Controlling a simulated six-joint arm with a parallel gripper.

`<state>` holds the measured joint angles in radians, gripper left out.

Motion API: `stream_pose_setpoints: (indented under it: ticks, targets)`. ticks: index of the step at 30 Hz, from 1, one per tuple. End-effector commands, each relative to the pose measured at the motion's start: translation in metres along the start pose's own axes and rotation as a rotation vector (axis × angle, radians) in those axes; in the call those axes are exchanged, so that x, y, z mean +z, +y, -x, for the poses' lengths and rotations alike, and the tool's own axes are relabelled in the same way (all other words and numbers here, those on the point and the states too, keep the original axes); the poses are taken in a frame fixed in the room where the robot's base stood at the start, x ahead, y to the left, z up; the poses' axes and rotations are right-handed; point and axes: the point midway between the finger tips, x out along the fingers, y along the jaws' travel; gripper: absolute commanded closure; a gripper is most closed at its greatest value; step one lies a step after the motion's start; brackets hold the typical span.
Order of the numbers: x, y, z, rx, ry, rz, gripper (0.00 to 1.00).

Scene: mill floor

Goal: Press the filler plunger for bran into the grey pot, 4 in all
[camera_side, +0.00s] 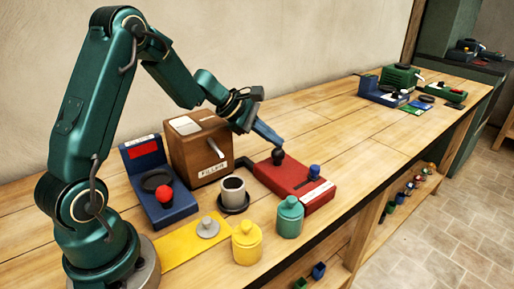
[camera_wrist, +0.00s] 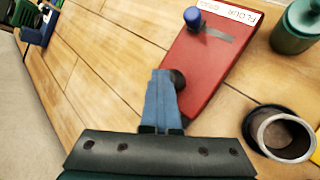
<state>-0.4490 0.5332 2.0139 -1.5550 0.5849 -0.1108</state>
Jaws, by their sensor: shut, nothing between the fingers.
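The red base (camera_side: 290,181) carries a black round-topped plunger (camera_side: 278,156) and a blue one (camera_side: 314,171). In the wrist view its white label (camera_wrist: 228,11) reads FLOUR, with more text I cannot read. A wooden box (camera_side: 197,151) marked FILLER stands behind. The grey pot (camera_side: 233,188) stands on a dark saucer in front; its open mouth shows a tan patch inside in the wrist view (camera_wrist: 283,134). My gripper (camera_side: 276,139) is shut and empty, its blue fingers pointing down just at the black plunger. I cannot tell whether they touch it. The fingers partly cover it in the wrist view (camera_wrist: 178,79).
A blue device (camera_side: 158,184) with a red knob stands left of the box. A yellow mat (camera_side: 190,248) holds a grey lid (camera_side: 207,228). A yellow jar (camera_side: 247,243) and a teal jar (camera_side: 290,217) stand at the front edge.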

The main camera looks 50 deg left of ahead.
Motion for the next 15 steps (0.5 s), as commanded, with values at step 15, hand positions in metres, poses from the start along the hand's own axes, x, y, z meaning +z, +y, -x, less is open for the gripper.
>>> stream_pose_setpoints:
  ticks: [15]
  targets:
    - [0.009,0.009,0.013,0.0,0.002,-0.001,1.0]
